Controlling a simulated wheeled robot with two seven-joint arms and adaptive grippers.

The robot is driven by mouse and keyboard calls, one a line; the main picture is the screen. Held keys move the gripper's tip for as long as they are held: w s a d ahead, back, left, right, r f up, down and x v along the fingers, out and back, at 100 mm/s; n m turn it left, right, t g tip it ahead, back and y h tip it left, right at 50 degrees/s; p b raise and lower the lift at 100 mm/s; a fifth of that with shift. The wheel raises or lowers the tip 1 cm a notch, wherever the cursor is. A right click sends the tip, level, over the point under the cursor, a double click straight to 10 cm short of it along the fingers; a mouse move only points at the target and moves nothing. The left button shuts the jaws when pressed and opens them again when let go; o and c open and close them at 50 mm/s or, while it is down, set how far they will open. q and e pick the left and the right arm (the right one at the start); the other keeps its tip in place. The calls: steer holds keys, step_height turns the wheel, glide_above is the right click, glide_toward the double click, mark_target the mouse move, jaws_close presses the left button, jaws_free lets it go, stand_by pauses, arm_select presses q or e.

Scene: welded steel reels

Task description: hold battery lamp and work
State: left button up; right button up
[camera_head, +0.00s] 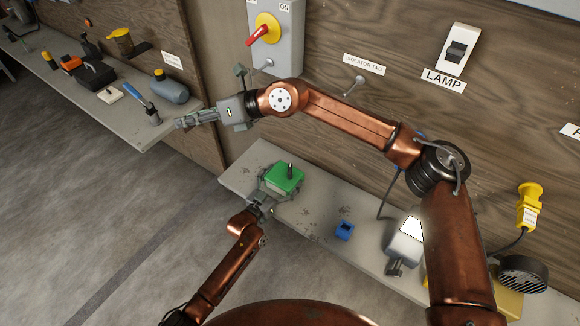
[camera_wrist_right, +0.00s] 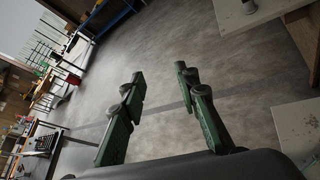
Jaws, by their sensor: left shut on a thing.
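A green box (camera_head: 284,177) with a dark upright knob sits at the left end of the near bench. My left gripper (camera_head: 268,188) is shut on its near left side. I cannot tell whether this box is the battery lamp. A grey lamp (camera_head: 404,250) with a bright white face stands on the same bench, partly beside my right arm. My right gripper (camera_head: 184,122) is at the front right end of the far bench. In the right wrist view, its fingers (camera_wrist_right: 159,76) are apart with nothing between them, over bare floor.
A red and yellow isolator switch (camera_head: 265,29), a tag peg (camera_head: 355,85) and a lamp switch (camera_head: 457,50) are on the wall. A blue block (camera_head: 344,231) lies on the near bench (camera_head: 308,218). A grey bottle (camera_head: 169,87) and several tools stand on the far bench.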

steer(key=w+a+r+m+t+y, duration=0.1)
steer(key=w+r+t+y, duration=0.15)
steer(key=r, duration=0.75)
steer(key=w+a+r+t+y, duration=0.1)
steer(key=a+r+t+y, duration=0.15)
steer(key=r, duration=0.65)
steer(key=w+d+r+m+t+h, duration=0.3)
steer(key=w+m+t, duration=0.1)
steer(key=w, duration=0.2)
steer(key=w+d+r+m+t+h, duration=0.2)
steer(key=w+d+m+t, duration=0.2)
steer(key=w+t, duration=0.1)
steer(key=m+g+h, duration=0.2)
steer(key=g+h, duration=1.1)
steer(key=g, duration=0.4)
glide_above(290, 168)
step_height(290, 168, down, 44)
step_height(290, 168, down, 11)
steer(key=shift+f, duration=0.1)
